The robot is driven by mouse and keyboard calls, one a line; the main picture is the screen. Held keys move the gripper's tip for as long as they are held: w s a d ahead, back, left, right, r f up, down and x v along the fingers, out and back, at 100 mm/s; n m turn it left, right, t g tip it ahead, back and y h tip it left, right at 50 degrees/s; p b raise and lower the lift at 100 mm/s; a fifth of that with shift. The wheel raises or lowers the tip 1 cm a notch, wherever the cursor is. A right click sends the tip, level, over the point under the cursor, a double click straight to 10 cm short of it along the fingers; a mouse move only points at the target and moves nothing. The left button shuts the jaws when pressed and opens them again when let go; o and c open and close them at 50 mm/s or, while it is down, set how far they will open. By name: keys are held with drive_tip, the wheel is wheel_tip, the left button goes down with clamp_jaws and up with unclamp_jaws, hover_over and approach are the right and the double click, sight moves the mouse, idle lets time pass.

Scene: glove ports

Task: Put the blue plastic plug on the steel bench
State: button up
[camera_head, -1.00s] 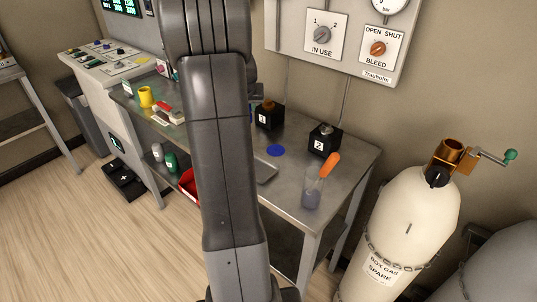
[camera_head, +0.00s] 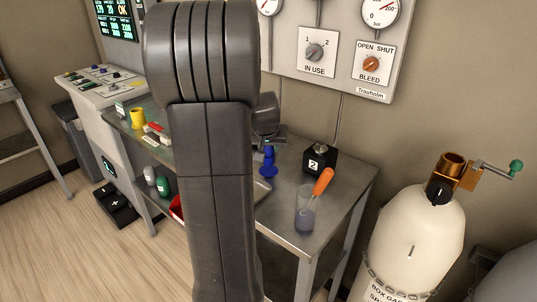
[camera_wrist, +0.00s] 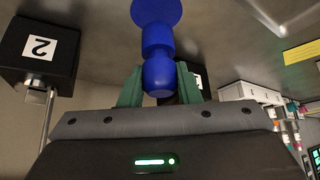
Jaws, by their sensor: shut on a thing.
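The blue plastic plug (camera_head: 268,161) shows upright just under my gripper (camera_head: 268,138) in the head view, over the steel bench (camera_head: 337,198). In the wrist view the plug (camera_wrist: 157,45) has a rounded knob and stem between the green fingertips of my gripper (camera_wrist: 158,86), which is shut on it. A round blue disc shows at the plug's far end, against the bench top (camera_wrist: 215,30). I cannot tell whether the plug touches the bench. My arm hides part of the bench.
A black block marked 2 (camera_head: 320,160) stands right of the plug. A clear beaker (camera_head: 305,214) with an orange-handled tool (camera_head: 323,182) stands near the front edge. A yellow cup (camera_head: 138,118) is at the left. A cream gas cylinder (camera_head: 415,240) stands right of the bench.

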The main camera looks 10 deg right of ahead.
drive_tip(key=shift+f, duration=1.15)
drive_tip(key=shift+f, duration=0.15)
drive_tip(key=o, duration=1)
drive_tip(key=shift+c, duration=0.2)
drive_tip(key=shift+r, duration=0.3)
drive_tip(key=v, duration=1.1)
drive_tip(key=shift+s+r, duration=0.25)
drive_tip(key=shift+a, duration=0.15)
